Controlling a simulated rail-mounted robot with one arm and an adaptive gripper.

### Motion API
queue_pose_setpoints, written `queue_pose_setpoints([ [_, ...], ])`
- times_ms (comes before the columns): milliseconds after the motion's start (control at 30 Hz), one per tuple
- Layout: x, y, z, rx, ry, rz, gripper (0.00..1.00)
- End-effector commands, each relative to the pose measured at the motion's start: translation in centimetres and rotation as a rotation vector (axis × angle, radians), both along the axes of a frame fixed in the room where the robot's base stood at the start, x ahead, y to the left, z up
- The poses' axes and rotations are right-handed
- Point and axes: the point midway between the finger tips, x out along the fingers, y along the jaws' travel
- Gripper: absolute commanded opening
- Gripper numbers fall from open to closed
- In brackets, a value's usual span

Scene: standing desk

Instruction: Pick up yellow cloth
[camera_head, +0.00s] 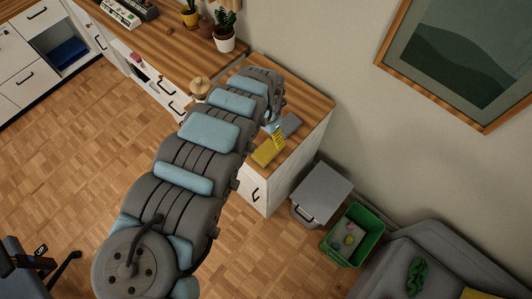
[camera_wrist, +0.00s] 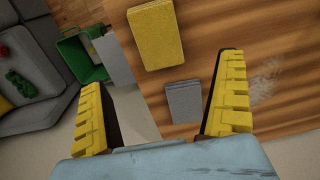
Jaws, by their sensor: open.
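The yellow cloth (camera_wrist: 155,36) is a flat folded rectangle lying on the wooden desk top at the top middle of the wrist view. It also shows in the head view (camera_head: 265,155), near the front corner of the desk top. My gripper (camera_wrist: 165,70) is open, with its yellow ridged fingers wide apart and nothing held between them. The yellow cloth lies ahead of the fingers, apart from them in the wrist view. In the head view my gripper (camera_head: 275,130) is partly hidden by my arm, close to the cloth.
A grey folded cloth (camera_wrist: 184,101) lies between the yellow cloth and my gripper base in the wrist view. A whitish patch (camera_wrist: 267,82) marks the wood at right. A grey bin (camera_head: 320,190) and a green crate (camera_head: 372,218) stand on the floor beside the desk.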

Motion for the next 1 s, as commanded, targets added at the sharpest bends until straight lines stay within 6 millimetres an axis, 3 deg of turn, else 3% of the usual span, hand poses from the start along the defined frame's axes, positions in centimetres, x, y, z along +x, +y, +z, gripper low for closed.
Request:
queue_pose_setpoints([
  [300,-0.2,-0.2,-4.1,-0.002,0.002,-0.003,1.0],
  [1000,-0.6,0.1,-8.4,-0.001,0.001,-0.002,1.0],
])
